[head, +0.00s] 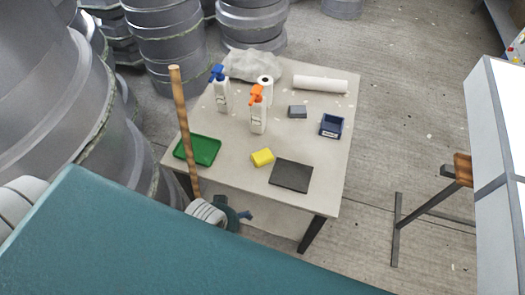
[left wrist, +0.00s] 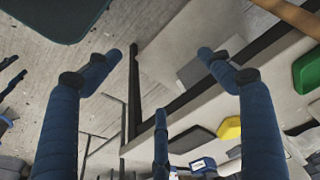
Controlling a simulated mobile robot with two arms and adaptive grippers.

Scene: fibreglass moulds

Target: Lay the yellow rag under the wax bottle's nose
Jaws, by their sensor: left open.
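The yellow rag (head: 262,158) is a small folded block lying on the table, beside the dark flat pad. It also shows in the left wrist view (left wrist: 229,128). Two white spray bottles stand upright behind it: one with an orange head (head: 257,110), one with a blue head (head: 219,90). Their labels are too small to read, so I cannot tell which holds wax. My left gripper (head: 238,214) is at the table's near edge, partly hidden by a teal surface. My right gripper is not in view.
A green tray (head: 198,150) lies at the table's left, with a wooden pole (head: 184,130) rising in front of it.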

